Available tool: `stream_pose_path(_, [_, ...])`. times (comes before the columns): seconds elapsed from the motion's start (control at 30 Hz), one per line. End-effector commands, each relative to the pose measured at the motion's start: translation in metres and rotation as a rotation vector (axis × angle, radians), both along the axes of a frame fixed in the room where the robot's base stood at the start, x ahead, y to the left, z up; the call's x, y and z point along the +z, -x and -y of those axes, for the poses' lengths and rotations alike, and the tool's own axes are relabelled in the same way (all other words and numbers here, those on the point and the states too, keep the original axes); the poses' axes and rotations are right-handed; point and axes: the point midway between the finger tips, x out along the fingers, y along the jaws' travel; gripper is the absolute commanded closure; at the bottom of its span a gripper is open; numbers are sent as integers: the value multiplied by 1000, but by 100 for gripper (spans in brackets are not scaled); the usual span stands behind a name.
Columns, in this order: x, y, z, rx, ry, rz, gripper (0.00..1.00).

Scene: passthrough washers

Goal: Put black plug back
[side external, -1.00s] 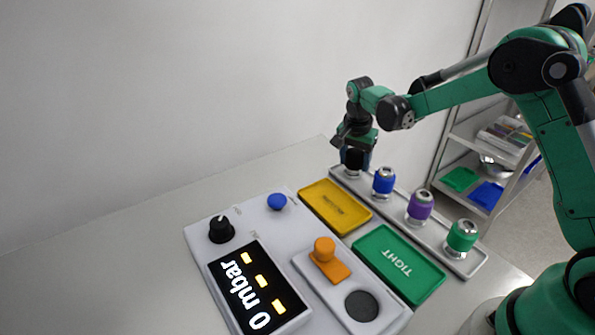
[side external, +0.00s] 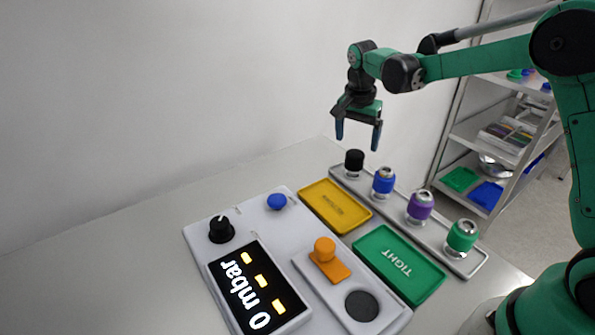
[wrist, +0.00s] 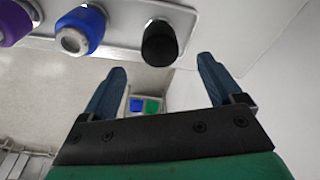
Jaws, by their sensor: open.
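The black plug (side external: 354,158) stands upright at the far left end of the grey rack (side external: 402,208), beside the blue plug (side external: 383,180). The purple plug (side external: 420,205) and the green plug (side external: 461,236) stand further along the same rack. My gripper (side external: 358,140) is open and empty above the black plug, with clear air between its fingertips and the plug. In the wrist view the black plug (wrist: 160,44) shows just past and between the open fingers (wrist: 162,66), touched by neither.
Beside the rack lie a yellow tray (side external: 318,199) and a green tray marked TIGHT (side external: 375,245). A grey device with a display reading 0 mbar (side external: 262,311) carries a black knob (side external: 221,230), a blue button (side external: 277,201) and an orange part (side external: 325,250). The left table is clear.

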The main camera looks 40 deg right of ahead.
Motion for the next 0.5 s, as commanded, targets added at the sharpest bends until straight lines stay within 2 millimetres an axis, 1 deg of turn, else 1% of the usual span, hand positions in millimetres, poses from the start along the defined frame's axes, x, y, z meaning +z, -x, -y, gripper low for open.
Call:
stream_pose_path(0.03, [11, 1, -2, 1, 0, 0, 14])
stream_pose_path(0.1, [25, 2, -4, 1, 0, 0, 14])
stream_pose_path(0.2, [40, 2, -6, 1, 0, 0, 14])
stream_pose_path(0.37, [54, 4, -8, 6, 0, 2, 14])
stream_pose_path(0.47, [62, 10, -13, 58, 2, 20, 14])
stream_pose_path(0.5, [66, 14, -17, 99, 2, 33, 14])
